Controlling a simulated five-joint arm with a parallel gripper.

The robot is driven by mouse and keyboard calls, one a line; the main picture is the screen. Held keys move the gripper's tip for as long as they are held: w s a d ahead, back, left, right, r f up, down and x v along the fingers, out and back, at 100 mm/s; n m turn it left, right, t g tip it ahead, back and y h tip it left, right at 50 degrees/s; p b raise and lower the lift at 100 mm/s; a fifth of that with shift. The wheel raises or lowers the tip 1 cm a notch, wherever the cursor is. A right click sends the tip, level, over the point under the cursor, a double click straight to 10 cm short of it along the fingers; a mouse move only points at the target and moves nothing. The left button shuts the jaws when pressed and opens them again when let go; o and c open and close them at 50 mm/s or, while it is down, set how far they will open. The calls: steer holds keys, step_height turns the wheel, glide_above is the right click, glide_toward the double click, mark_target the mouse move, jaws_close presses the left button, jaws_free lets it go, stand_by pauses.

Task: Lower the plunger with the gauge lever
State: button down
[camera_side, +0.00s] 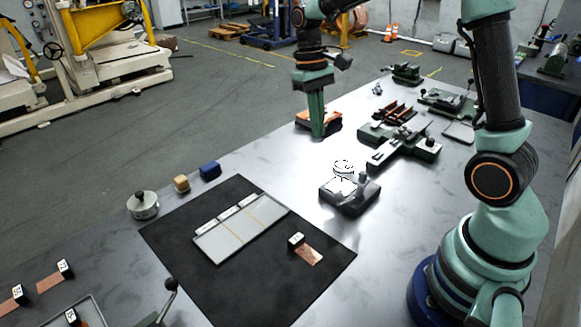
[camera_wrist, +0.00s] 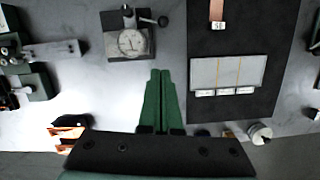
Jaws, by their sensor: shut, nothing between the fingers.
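The dial gauge (camera_side: 343,167) stands on a dark block-like base (camera_side: 350,196) near the middle of the table in the side view. In the wrist view its round white dial (camera_wrist: 131,42) lies beyond my fingertips, a little left. A lever with a dark ball end (camera_wrist: 163,21) sticks out to the right of the gauge there. The plunger is too small to make out. My gripper (camera_side: 319,136) points down, behind and left of the gauge in the side view, apart from it. Its green fingers (camera_wrist: 160,72) are shut together and hold nothing.
A black mat (camera_side: 185,240) bears a pale panel (camera_side: 240,228) and a tagged copper strip (camera_side: 309,256). Dark fixtures (camera_side: 400,140) stand right of my gripper in the side view. An orange object (camera_side: 303,118) sits close behind it. Bare table lies between my gripper and the gauge.

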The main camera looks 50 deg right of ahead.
steer(key=shift+f, duration=0.15)
glide_toward(339, 197)
steer(key=w+d+f, duration=0.2)
steer(key=w+f, duration=0.2)
steer(key=f, duration=0.2)
steer(key=shift+s+a+f, duration=0.15)
steer(key=shift+s+f, duration=0.05)
steer(key=shift+s, duration=0.3)
steer(key=shift+s+a+f, duration=0.15)
steer(key=shift+s, duration=0.3)
steer(key=shift+s+a+f, duration=0.2)
steer(key=shift+s, duration=0.3)
steer(key=shift+s+a+n, duration=0.25)
steer(key=shift+s+n, duration=0.1)
steer(key=shift+n, duration=0.25)
steer(key=shift+s+a+n, duration=0.15)
steer(key=shift+s+n, duration=0.3)
steer(key=shift+n, duration=0.3)
steer(key=shift+s+a+n, duration=0.2)
steer(key=shift+s+n, duration=0.25)
steer(key=shift+n, duration=0.3)
steer(key=shift+s+a, duration=0.15)
steer(key=shift+s, duration=0.95)
steer(key=shift+s+d, duration=0.25)
steer(key=shift+s, duration=1)
